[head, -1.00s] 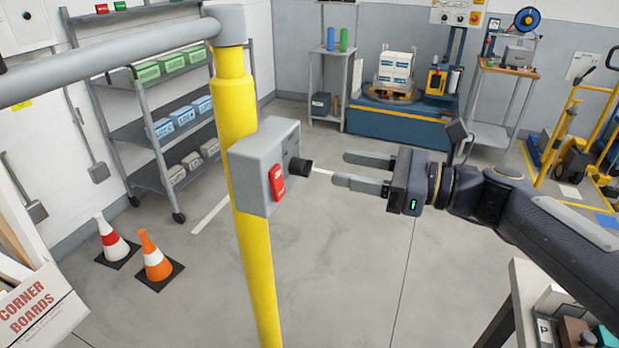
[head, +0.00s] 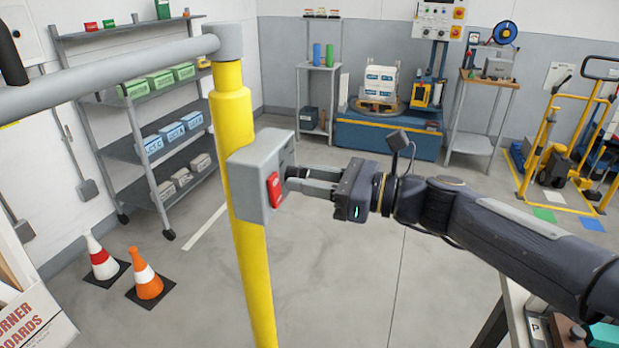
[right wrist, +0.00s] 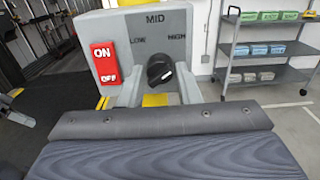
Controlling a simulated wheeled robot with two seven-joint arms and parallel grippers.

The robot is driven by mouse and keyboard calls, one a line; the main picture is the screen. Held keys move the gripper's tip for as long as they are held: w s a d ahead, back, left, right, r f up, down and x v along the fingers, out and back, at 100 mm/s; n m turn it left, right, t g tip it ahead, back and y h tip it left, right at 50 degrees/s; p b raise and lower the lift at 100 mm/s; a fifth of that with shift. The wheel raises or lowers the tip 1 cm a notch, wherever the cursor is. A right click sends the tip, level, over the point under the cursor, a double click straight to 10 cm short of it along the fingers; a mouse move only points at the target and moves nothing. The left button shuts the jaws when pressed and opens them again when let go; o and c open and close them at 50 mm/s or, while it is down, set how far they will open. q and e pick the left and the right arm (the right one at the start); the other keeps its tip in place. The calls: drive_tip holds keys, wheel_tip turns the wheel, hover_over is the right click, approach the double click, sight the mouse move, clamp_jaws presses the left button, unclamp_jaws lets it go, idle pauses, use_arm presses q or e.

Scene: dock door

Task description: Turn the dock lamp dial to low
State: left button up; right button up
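The grey control box (head: 243,190) is fixed to the yellow post (head: 235,120). In the right wrist view the box (right wrist: 205,25) carries LOW, MID and HIGH labels around the black dial (right wrist: 160,70). A pale mark shows on the dial, but which label it points to is not clear. A red ON/OFF switch (right wrist: 104,63) sits left of the dial. My right gripper (head: 291,180) is at the box; its fingers, open, stand on either side of the dial (right wrist: 160,88). Gaps show between fingers and dial. The dial is hidden in the head view. My left gripper is not in view.
A grey rail (head: 110,70) runs left from the post top. A shelf cart (head: 150,150) with bins and two traffic cones (head: 147,282) stand left of the post. A bench corner (head: 515,310) is at lower right. The floor behind the post is mostly clear.

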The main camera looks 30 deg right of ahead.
drive_tip(key=c, duration=0.5)
drive_tip(key=shift+c, duration=0.2)
drive_tip(key=shift+n+b, duration=9.95)
drive_tip(key=shift+n, duration=1.05)
